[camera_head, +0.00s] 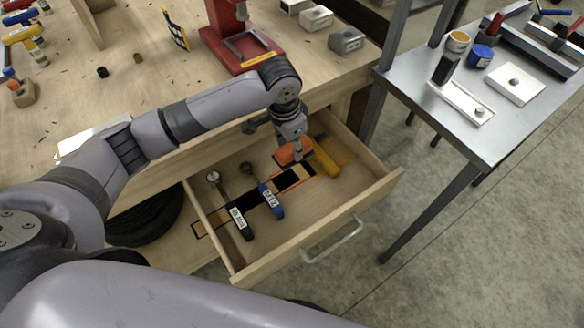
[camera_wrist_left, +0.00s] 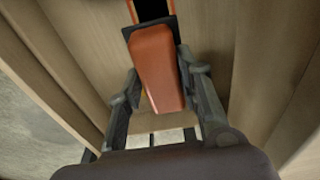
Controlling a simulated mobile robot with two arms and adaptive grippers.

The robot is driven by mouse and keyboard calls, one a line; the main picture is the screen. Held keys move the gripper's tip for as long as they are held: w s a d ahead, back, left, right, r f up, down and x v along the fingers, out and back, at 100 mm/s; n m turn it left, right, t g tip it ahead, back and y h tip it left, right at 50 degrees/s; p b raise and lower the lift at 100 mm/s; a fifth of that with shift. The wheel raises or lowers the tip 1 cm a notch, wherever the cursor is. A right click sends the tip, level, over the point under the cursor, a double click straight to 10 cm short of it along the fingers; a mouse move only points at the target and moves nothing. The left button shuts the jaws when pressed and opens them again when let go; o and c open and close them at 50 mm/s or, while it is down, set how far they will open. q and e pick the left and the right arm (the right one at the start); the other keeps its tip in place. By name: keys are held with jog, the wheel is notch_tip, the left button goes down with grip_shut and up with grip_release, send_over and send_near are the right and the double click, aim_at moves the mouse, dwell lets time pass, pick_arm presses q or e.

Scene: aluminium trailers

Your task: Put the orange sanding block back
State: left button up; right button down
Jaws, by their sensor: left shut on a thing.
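The orange sanding block (camera_head: 294,151) is between the fingers of my left gripper (camera_head: 291,140), which is shut on it inside the open wooden drawer (camera_head: 285,253). In the left wrist view the block (camera_wrist_left: 158,66) has a dark edge at its far end, and the fingers of the gripper (camera_wrist_left: 162,88) are on its two sides. A dark strip with orange-edged outlines (camera_head: 290,181) lies on the drawer floor, close to the block. I cannot tell whether the block touches the floor. My right gripper is not in view.
The drawer also holds a black-handled tool (camera_head: 239,220), a blue-handled tool (camera_head: 270,203) and a yellow-handled tool (camera_head: 325,157) beside the block. A red stand (camera_head: 235,45) is on the workbench above. A metal table (camera_head: 455,130) stands at the right.

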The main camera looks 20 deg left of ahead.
aim_at(292, 158)
pick_arm(q)
notch_tip(292, 158, down, 5)
jog(key=shift+r, duration=0.1)
jog(key=shift+f, duration=2.45)
jog(key=o, duration=1)
jog(key=shift+f, duration=0.1)
jog(key=r, duration=0.8)
jog(key=s+a+r, duration=0.1)
jog(key=r, duration=0.3)
jog(key=shift+s+r, duration=0.1)
jog(key=shift+r, duration=0.05)
